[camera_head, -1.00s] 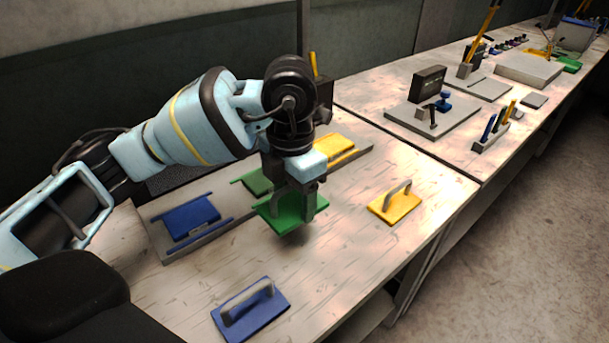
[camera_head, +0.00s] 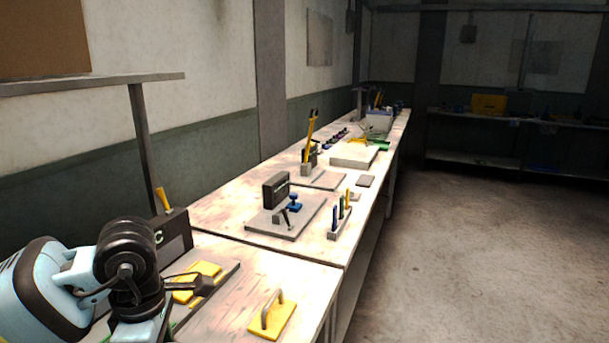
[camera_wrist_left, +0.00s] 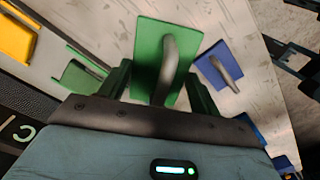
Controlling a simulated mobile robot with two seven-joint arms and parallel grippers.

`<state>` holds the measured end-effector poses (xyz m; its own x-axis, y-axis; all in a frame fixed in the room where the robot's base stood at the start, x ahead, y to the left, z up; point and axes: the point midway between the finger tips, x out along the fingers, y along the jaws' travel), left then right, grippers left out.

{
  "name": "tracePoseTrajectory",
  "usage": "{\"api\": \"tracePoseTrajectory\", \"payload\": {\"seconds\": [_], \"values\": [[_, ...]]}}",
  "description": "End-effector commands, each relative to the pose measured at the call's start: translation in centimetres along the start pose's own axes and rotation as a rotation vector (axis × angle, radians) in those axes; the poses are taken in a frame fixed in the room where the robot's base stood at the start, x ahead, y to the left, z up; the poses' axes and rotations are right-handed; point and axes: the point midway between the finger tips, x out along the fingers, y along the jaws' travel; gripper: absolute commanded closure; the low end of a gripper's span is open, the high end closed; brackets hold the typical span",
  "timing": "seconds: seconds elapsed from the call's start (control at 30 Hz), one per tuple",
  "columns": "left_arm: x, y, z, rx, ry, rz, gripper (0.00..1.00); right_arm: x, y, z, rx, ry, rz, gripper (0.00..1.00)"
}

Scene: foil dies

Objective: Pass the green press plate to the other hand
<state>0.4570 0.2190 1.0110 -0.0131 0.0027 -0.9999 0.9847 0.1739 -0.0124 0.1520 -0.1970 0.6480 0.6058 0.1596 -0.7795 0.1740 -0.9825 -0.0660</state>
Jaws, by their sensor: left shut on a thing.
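The green press plate (camera_wrist_left: 150,50) with its grey arched handle shows in the left wrist view. My left gripper (camera_wrist_left: 163,85) is shut on the handle, with one finger on each side. In the head view my left wrist is at the lower left, and its fingertips and the plate are cut off or hidden there.
A yellow plate with handle (camera_head: 272,320) lies near the bench edge. Another yellow piece (camera_head: 204,269) sits on the grey fixture. A blue plate (camera_wrist_left: 228,75) and a green piece (camera_wrist_left: 82,78) show in the left wrist view. The far bench holds a dark block (camera_head: 276,190).

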Motion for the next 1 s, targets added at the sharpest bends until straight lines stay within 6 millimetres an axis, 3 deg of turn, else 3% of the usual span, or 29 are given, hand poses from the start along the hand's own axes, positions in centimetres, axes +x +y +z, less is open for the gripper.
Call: {"api": "tracePoseTrajectory", "payload": {"seconds": [0.37,1.0], "values": [[-1.4,-1.2,0.0,0.59,0.0,0.007,0.8,-1.0,0.3,-1.4,-0.013,0.019,0.005,0.64],[-3.1,-3.3,-0.1,1.547,0.007,0.016,0.8,-2.1,0.8,-5.9,-0.029,0.099,0.015,0.64]]}}
